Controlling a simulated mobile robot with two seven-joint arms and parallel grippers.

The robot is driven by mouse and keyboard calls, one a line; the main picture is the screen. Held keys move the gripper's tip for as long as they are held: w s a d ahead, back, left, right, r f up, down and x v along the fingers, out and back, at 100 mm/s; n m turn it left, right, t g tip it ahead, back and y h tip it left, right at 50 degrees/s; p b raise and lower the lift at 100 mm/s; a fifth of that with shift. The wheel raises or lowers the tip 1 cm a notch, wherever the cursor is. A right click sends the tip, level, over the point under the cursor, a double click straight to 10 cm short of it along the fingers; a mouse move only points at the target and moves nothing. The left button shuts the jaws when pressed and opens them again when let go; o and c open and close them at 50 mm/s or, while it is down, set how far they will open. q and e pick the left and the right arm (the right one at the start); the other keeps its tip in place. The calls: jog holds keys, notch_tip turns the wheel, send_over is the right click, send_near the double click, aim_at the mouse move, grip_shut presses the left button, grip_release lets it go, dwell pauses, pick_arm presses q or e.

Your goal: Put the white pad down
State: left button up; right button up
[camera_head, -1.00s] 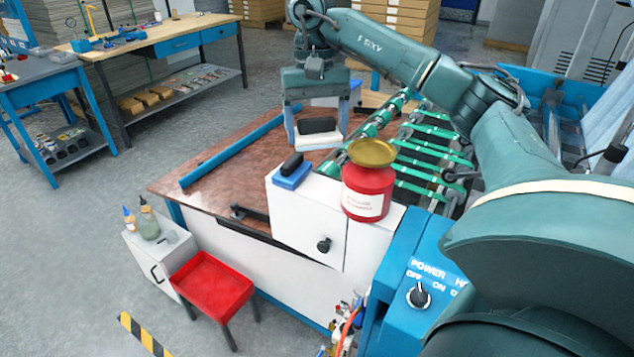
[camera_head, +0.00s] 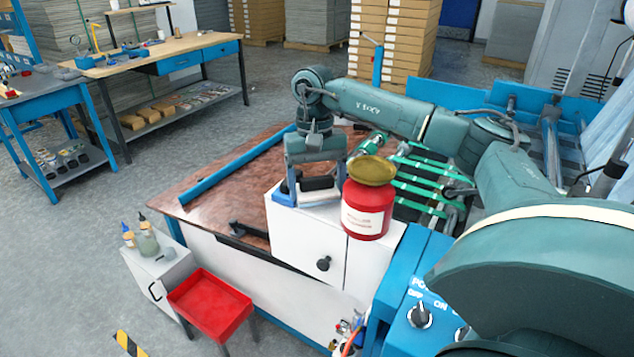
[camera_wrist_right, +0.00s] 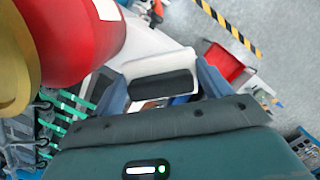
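The white pad (camera_head: 319,196) has a black grip on top. My right gripper (camera_head: 314,187) has its fingers on either side of it, over the top of the white cabinet (camera_head: 300,236). In the right wrist view the pad (camera_wrist_right: 161,66) sits between the two fingers. I cannot tell if its underside touches the cabinet top. A blue pad (camera_head: 282,198) lies just left of the gripper, mostly hidden behind a finger. My left gripper is not in view.
A red canister (camera_head: 366,213) with a brass lid stands right of the gripper, close by. It looms large in the right wrist view (camera_wrist_right: 82,38). Green rollers (camera_head: 425,178) lie behind it. The brown tabletop (camera_head: 235,190) is largely clear. A red tray (camera_head: 210,303) stands at the front left.

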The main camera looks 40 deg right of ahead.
jog(key=o, duration=0.5)
jog(key=shift+c, duration=0.2)
pick_arm(q)
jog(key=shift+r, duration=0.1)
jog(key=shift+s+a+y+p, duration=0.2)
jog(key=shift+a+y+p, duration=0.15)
jog(key=shift+p, duration=0.65)
pick_arm(e)
notch_tip(320, 180, up, 12)
jog(key=w, duration=0.1)
jog(key=shift+w+d, duration=0.3)
jog(key=shift+d, duration=0.15)
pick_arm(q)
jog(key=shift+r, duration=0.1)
